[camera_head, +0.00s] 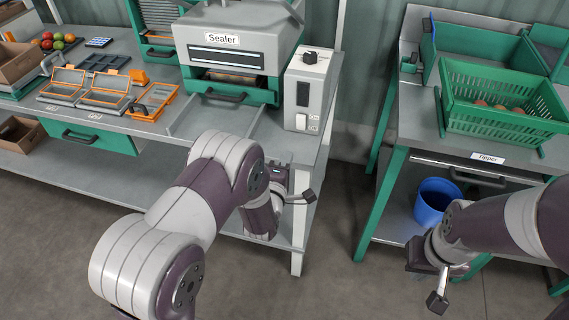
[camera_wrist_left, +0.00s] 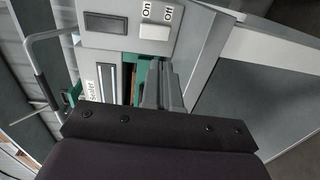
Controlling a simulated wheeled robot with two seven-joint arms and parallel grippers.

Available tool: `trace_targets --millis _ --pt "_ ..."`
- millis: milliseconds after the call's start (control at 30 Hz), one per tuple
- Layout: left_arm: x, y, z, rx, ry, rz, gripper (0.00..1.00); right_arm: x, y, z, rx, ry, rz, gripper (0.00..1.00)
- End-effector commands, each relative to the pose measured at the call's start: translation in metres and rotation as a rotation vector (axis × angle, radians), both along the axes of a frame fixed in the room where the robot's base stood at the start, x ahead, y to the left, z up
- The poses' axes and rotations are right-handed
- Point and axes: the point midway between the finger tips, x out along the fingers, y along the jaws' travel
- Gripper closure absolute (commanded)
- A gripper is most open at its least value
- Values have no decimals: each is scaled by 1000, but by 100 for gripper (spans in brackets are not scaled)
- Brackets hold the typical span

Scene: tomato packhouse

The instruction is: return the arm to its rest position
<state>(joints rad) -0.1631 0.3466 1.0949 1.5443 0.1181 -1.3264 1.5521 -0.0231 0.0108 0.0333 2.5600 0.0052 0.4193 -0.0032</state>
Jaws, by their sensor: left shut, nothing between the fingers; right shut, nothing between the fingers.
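My left arm reaches in from the left, with the left gripper (camera_head: 279,164) in front of the sealer bench, below the control box (camera_head: 310,88). In the left wrist view the left gripper (camera_wrist_left: 163,78) is shut and empty, its fingers pointing toward the box's On/Off switch (camera_wrist_left: 155,23) and apart from it. My right gripper (camera_head: 416,257) hangs at the lower right, in front of the tipper bench, shut with nothing seen in it; its fingers are small and partly hidden by the wrist.
The sealer (camera_head: 236,50) stands on a grey bench (camera_head: 200,125) with orange-framed trays (camera_head: 106,91). To the right, the tipper bench (camera_head: 420,105) bears a green crate (camera_head: 500,118) of tomatoes; a blue bucket (camera_head: 432,200) stands on its lower shelf. Floor (camera_head: 345,165) shows between the benches.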

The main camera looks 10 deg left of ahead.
Motion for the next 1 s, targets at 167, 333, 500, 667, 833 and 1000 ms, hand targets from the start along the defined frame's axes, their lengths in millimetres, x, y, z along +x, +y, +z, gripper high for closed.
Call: trace_targets --millis 167,333,500,667,833,1000 --pt "0 0 0 0 0 0 100 0 0 0 0 0 0 100" --pt "0 0 0 0 0 0 100 0 0 0 0 0 0 100" --pt "-5 -1 -23 179 103 -30 100 0 0 0 0 0 0 100" --pt "-78 3 -84 744 646 -375 100 0 0 9 0 1 0 100" --pt "-204 27 -4 1146 1013 -1029 100 0 0 40 0 0 0 100" --pt "-271 46 86 1209 1066 -1241 100 0 0 66 0 0 0 100"
